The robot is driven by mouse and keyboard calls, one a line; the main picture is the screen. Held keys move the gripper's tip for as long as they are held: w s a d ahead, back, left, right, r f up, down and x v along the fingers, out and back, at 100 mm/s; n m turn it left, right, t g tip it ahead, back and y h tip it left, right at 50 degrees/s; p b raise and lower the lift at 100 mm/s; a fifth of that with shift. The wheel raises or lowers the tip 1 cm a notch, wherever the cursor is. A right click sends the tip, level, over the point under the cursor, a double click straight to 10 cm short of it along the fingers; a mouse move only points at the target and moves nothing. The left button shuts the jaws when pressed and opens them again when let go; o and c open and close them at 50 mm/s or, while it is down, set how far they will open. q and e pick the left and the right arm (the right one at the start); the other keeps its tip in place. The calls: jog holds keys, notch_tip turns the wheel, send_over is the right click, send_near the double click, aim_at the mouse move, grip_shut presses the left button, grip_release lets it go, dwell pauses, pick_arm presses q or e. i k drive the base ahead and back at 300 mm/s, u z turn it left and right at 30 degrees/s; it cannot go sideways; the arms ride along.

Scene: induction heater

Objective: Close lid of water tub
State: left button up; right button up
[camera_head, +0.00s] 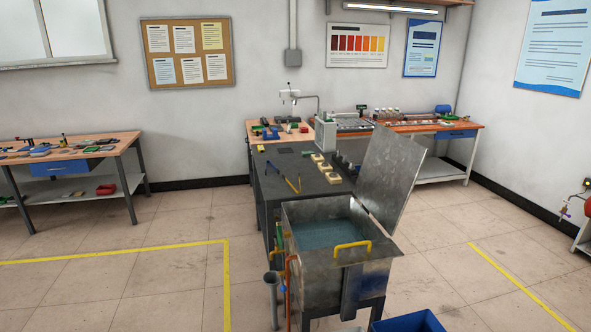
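The water tub (368,277) is a grey metal box on legs, in the lower middle of the head view. Its top is open and bluish water (328,234) shows inside. The lid (391,177) is a flat grey metal plate. It stands raised and tilted at the tub's right side. A yellow handle (352,245) shows at the tub's near rim. Neither of my grippers is in view.
A dark workbench (290,165) with tongs (292,184) adjoins the tub's far side. A blue bin (408,322) sits on the floor at the near right. A grey pipe (271,295) stands at the tub's left. Floor is clear farther left and right.

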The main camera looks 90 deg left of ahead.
aim_at(393, 164)
jog(key=u, duration=0.9)
jog(key=i, duration=3.2)
jog(key=u, duration=3.1)
